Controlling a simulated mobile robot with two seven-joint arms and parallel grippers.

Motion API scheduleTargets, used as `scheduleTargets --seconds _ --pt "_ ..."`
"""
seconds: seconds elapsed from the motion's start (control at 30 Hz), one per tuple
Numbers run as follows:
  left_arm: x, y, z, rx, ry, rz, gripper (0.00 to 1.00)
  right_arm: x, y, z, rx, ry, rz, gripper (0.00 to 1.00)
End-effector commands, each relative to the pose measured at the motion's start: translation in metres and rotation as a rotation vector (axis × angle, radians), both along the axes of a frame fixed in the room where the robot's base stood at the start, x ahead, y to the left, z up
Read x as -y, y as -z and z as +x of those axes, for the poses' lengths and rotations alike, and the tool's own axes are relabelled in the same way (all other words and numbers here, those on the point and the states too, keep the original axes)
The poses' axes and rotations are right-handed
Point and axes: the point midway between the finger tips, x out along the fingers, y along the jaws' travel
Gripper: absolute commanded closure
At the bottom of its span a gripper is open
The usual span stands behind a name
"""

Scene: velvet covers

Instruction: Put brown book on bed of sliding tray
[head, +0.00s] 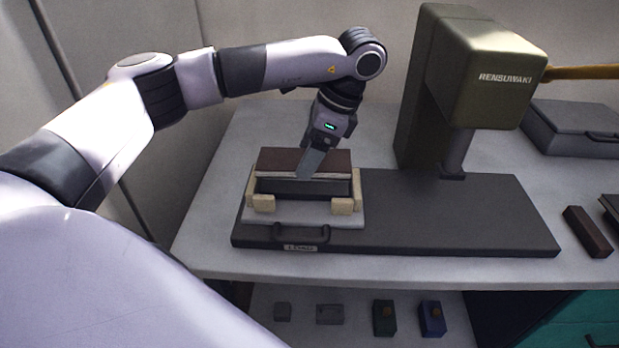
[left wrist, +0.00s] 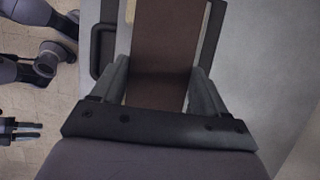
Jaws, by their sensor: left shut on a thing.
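The brown book (head: 285,158) is a flat, dark brown block with a pale lower edge. It is over the dark bed of the sliding tray (head: 345,216), between beige corner blocks; I cannot tell whether it rests on the bed. My left gripper (head: 312,162) is shut on the book from above. In the left wrist view the book (left wrist: 160,45) runs between the two fingers of this gripper (left wrist: 162,90). The tray has a dark handle at its front. Two dark prongs, apparently my right gripper (left wrist: 22,130), show small at the left edge of that view, away from the book.
The tray is on the dark base plate (head: 450,215) of a green press (head: 465,65) that rises to the right. A dark brown bar (head: 587,231) and a grey case (head: 575,128) lie further right. Small blocks sit on a shelf below the table (head: 210,240).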

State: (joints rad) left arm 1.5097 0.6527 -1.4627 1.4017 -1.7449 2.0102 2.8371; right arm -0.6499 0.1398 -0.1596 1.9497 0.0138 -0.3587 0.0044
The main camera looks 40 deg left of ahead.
Motion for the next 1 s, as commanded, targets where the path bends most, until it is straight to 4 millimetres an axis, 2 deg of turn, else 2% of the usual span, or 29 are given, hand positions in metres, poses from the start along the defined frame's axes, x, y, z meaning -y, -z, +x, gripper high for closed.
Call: scheduleTargets --seconds 0.03,0.27,0.47,0.67,0.7,0.77,0.8,1.0 --pt "0.0 0.008 0.0 0.0 0.001 0.0 0.67 0.0 0.003 0.0 0.0 0.0 0.002 0.6" --pt "0.0 0.022 0.0 0.0 0.001 -0.001 0.67 -0.002 0.0 0.003 0.008 0.0 0.008 0.6" --pt "0.0 0.049 0.0 -0.002 0.001 0.0 0.67 -0.003 0.003 0.003 0.002 -0.001 0.01 0.6" --pt "0.0 0.051 0.0 0.002 0.002 0.0 0.67 -0.004 0.003 0.003 0.0 -0.003 0.01 0.6" --pt "0.0 0.051 0.0 0.001 0.001 -0.001 0.23 -0.004 0.003 0.003 0.0 -0.003 0.009 0.6" --pt "0.0 0.051 0.0 0.001 0.001 -0.001 0.03 -0.004 0.003 0.003 0.001 -0.004 0.01 0.6" --pt "0.0 0.051 0.0 0.001 0.001 -0.001 0.01 -0.004 0.003 0.003 0.001 -0.004 0.01 0.6" --pt "0.0 0.051 0.0 0.001 0.001 -0.001 0.01 -0.004 0.003 0.003 0.003 -0.005 0.009 0.6"
